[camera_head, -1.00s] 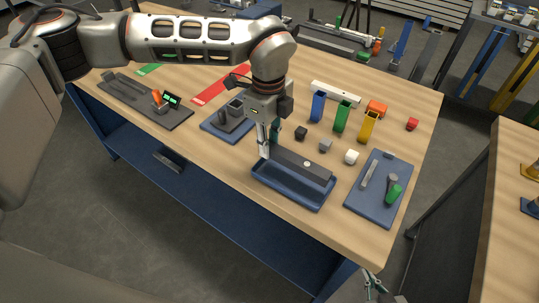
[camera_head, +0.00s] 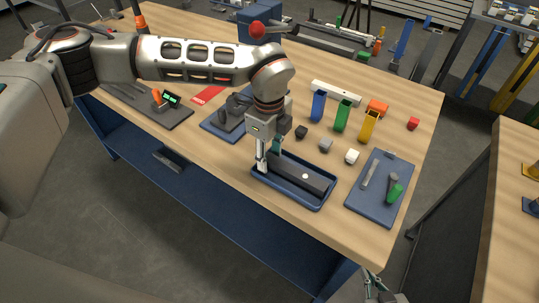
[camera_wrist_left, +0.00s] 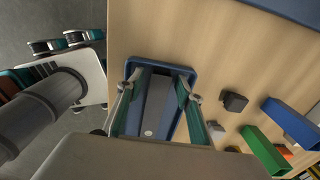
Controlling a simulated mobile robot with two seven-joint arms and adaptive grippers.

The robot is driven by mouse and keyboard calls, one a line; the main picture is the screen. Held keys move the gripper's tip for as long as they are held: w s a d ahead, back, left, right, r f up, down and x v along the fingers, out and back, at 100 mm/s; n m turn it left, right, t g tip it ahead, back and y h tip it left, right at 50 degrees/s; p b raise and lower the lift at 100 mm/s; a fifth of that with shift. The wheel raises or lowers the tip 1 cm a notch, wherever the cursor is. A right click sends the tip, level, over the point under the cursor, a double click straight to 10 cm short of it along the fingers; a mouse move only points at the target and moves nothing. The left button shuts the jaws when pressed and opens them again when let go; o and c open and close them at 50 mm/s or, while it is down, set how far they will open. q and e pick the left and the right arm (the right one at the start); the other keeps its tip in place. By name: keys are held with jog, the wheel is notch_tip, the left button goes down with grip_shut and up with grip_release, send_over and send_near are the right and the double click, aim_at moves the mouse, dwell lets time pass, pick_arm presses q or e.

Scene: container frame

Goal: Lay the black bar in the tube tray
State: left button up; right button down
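The black bar (camera_head: 305,177) lies lengthwise inside the blue tube tray (camera_head: 292,202), low between its walls, with a small light dot on top. The bar (camera_wrist_left: 158,105) and tray (camera_wrist_left: 160,65) also show in the left wrist view. My left gripper (camera_head: 269,157) points down at the tray's left end. Its fingers (camera_wrist_left: 157,90) stand apart on either side of the bar, with gaps visible. The near end of the bar is partly hidden by the gripper. My right gripper (camera_head: 374,284) is off the table's front edge; the wrist view shows its fingers (camera_wrist_left: 60,42) apart and empty.
A blue board (camera_head: 360,207) with a green-ended tool lies right of the tray. A blue-based fixture (camera_head: 213,127) stands left of the gripper.

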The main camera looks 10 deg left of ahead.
jog(key=shift+r, duration=0.1)
pick_arm(q)
jog(key=shift+r, duration=0.2)
notch_tip(320, 180, up, 12)
pick_arm(e)
jog(key=shift+s+d+f, duration=0.2)
jog(key=shift+f, duration=0.05)
pick_arm(q)
jog(key=shift+f, duration=0.1)
dwell(0.6)
